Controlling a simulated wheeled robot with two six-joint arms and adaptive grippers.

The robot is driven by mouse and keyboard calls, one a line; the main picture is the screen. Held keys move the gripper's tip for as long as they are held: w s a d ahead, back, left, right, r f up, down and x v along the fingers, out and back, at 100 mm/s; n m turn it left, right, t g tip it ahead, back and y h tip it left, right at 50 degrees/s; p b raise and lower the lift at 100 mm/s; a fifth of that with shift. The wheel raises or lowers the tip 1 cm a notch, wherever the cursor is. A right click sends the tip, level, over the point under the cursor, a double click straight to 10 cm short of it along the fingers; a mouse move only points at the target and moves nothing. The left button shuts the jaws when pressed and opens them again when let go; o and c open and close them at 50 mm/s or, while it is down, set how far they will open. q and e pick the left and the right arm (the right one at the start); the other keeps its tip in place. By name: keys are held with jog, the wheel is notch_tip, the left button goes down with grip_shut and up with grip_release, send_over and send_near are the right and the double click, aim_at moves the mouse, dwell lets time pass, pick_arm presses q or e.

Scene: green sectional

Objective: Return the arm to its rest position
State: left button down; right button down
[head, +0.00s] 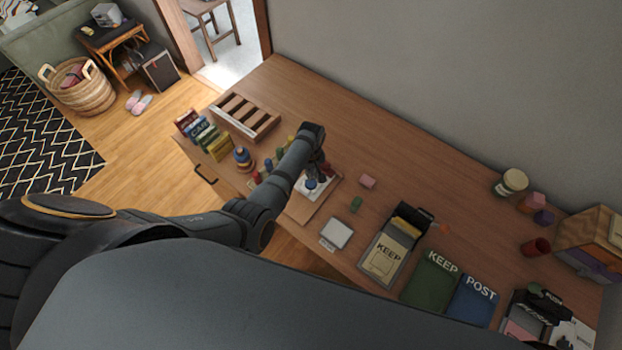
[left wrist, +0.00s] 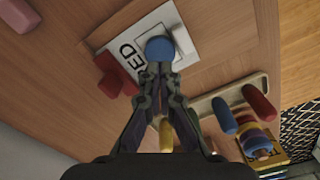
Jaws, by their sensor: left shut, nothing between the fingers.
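My left arm reaches in from the left over the wooden table. My left gripper (head: 318,178) points down above a wooden board with a white card. In the left wrist view the left gripper (left wrist: 160,72) is shut and empty. A blue round-topped piece (left wrist: 160,48) shows just past its fingertips, on the white card (left wrist: 128,45) lettered RED; I cannot tell whether they touch. The blue piece also shows in the head view (head: 310,184). My right gripper is not in view.
Colored pegs (left wrist: 225,116) stand left of the arm, near a ringed toy (head: 242,158) and a slatted rack (head: 245,117). KEEP (head: 431,277) and POST (head: 473,300) mats lie farther right. The table's back middle is clear.

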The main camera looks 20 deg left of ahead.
pick_arm(q)
notch_tip(320, 180, up, 3)
jog(key=shift+f+p, duration=0.2)
jog(key=shift+p, duration=0.8)
jog(key=shift+f, duration=0.1)
